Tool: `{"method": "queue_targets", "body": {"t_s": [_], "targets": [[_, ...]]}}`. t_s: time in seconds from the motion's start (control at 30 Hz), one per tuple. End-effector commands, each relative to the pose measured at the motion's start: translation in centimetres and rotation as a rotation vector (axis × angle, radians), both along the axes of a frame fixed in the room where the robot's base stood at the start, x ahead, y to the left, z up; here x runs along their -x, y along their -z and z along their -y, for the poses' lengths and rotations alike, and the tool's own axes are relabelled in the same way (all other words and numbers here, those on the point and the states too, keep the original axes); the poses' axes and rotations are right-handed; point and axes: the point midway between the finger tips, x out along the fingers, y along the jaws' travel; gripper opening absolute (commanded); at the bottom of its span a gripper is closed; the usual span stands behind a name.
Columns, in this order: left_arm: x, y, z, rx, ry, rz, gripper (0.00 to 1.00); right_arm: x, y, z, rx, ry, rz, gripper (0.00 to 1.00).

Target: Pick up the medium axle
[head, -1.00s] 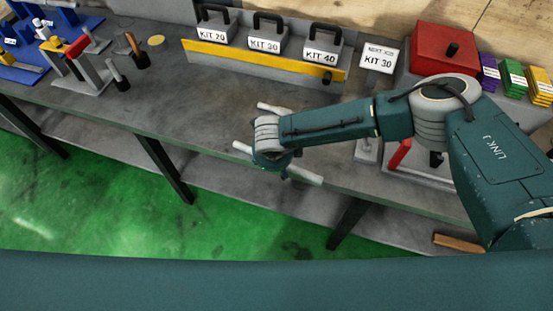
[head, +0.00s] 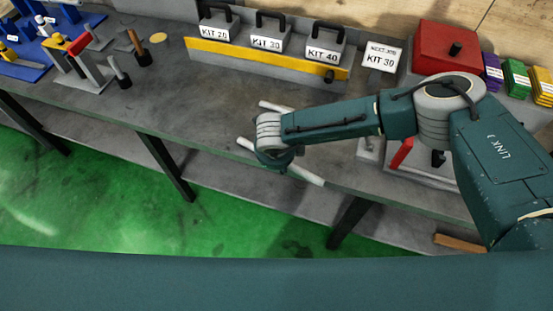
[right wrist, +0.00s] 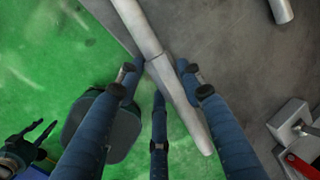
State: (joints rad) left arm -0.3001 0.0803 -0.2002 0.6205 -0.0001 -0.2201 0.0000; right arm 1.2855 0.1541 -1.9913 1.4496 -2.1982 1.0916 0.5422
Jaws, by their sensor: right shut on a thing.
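A pale grey stepped axle (right wrist: 180,100) runs slantwise through the right wrist view, past the bench edge. In the head view its end (head: 308,177) shows right of my right gripper (head: 275,160). In the right wrist view my right gripper (right wrist: 160,82) is shut on the axle, with blue fingers on both sides of its middle. The picture does not settle its size class. A second pale rod lies behind on the bench, its end (head: 272,106) showing in the head view. My left gripper (right wrist: 35,143) shows small at lower left; its finger opening is unclear.
The grey bench (head: 190,105) is clear left of the arm. Kit boxes (head: 266,38) stand behind a yellow strip. A red box (head: 443,45) and a red-handled fixture (head: 405,158) are on the right. Green floor (head: 110,210) lies in front.

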Motion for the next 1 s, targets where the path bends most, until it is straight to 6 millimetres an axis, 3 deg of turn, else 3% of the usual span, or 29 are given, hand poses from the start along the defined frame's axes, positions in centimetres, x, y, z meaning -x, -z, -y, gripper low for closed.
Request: {"method": "queue_targets", "body": {"t_s": [0.27, 0.7, 1.0], "targets": [[0.0, 1.2, 0.0, 0.000, 0.001, 0.000, 0.40, -0.4, -3.6, -0.2, -0.007, -0.002, 0.012, 0.00], [0.0, 4.7, 0.0, 0.000, 0.000, 0.000, 0.40, -0.4, -14.6, -0.2, -0.005, -0.003, 0.014, 0.00], [0.0, 5.8, 0.0, 0.000, 0.000, 0.000, 0.40, -0.3, -19.0, -0.2, -0.004, -0.002, 0.011, 0.00]]}}
